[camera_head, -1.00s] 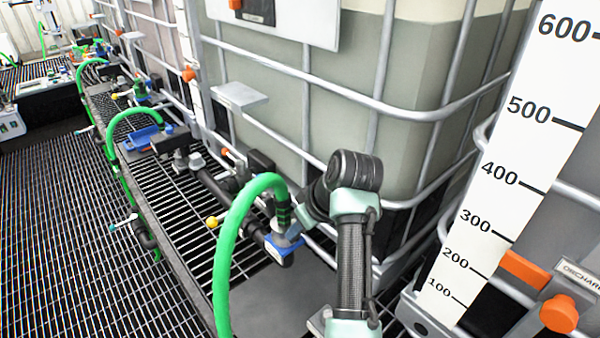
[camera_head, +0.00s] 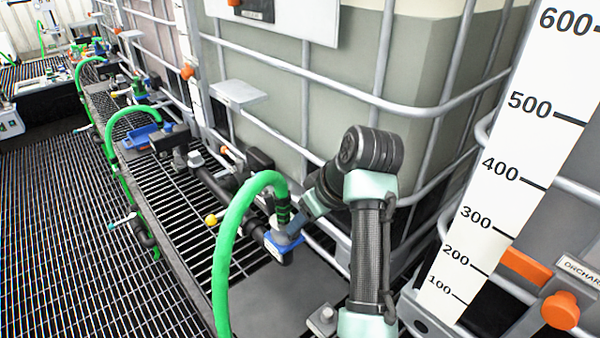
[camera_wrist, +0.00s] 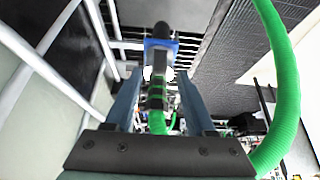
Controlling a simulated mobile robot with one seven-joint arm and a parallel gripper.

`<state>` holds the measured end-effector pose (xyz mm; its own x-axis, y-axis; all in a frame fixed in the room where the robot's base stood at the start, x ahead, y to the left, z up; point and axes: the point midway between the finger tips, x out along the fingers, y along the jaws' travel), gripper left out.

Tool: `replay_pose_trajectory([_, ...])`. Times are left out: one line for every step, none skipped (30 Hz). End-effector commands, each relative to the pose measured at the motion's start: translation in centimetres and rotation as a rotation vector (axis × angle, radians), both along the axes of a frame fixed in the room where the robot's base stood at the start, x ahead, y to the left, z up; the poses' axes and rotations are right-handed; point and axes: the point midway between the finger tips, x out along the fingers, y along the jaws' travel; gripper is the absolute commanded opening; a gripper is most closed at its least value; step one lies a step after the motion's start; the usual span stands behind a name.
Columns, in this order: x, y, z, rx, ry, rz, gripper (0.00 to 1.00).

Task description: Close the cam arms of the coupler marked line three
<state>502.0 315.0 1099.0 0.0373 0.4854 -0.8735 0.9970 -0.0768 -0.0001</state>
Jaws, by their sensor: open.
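A hose coupler with a blue body (camera_head: 283,248) sits on the near end of a black pipe. A green hose (camera_head: 232,245) arches over and enters it through a ribbed black collar (camera_head: 282,211). No line-three marking can be read. My gripper (camera_head: 291,234) is right beside the coupler, partly hidden by my arm. In the wrist view my gripper (camera_wrist: 160,98) is open, with one finger on each side of the ribbed collar (camera_wrist: 157,97). The blue body (camera_wrist: 160,46) lies beyond the fingertips, with pale parts at its sides. I cannot tell whether the fingers touch anything, or how the cam arms stand.
A caged tank (camera_head: 370,100) stands close behind the coupler, its bars near my arm. More green hoses and couplers line the grating further back. A white level scale (camera_head: 500,160) stands at the right.

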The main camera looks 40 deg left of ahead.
Motion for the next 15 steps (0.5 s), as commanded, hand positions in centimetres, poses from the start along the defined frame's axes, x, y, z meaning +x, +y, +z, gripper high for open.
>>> replay_pose_trajectory([0.1, -0.7, 1.1, 0.002, -0.006, -0.002, 0.55])
replay_pose_trajectory([0.1, -1.0, 1.7, 0.002, -0.005, -0.003, 0.55])
replay_pose_trajectory([0.0, -1.4, 2.5, 0.003, -0.006, -0.002, 0.55])
replay_pose_trajectory([0.0, -1.7, 3.1, 0.002, -0.005, -0.002, 0.55])
replay_pose_trajectory([-0.1, -2.0, 3.6, 0.002, -0.005, -0.001, 0.55])
replay_pose_trajectory([-0.1, -2.4, 4.4, 0.002, -0.006, -0.002, 0.55])
replay_pose_trajectory([-0.1, -2.7, 4.8, 0.002, -0.005, -0.002, 0.55])
replay_pose_trajectory([-0.1, -3.0, 5.3, 0.001, -0.004, -0.002, 0.55])
replay_pose_trajectory([-0.2, -3.3, 5.9, 0.000, -0.003, -0.003, 0.55])
replay_pose_trajectory([-0.2, -3.5, 6.3, 0.000, -0.004, -0.003, 0.55])
replay_pose_trajectory([-0.2, -3.7, 6.6, 0.000, -0.003, -0.002, 0.55])
replay_pose_trajectory([-0.2, -3.8, 6.9, 0.000, -0.003, -0.001, 0.55])
replay_pose_trajectory([-0.2, -4.0, 7.1, 0.000, -0.002, -0.002, 0.55])
replay_pose_trajectory([-0.3, -4.1, 7.3, 0.000, -0.002, -0.002, 0.55])
replay_pose_trajectory([-0.3, -4.2, 7.4, -0.001, -0.001, -0.002, 0.55])
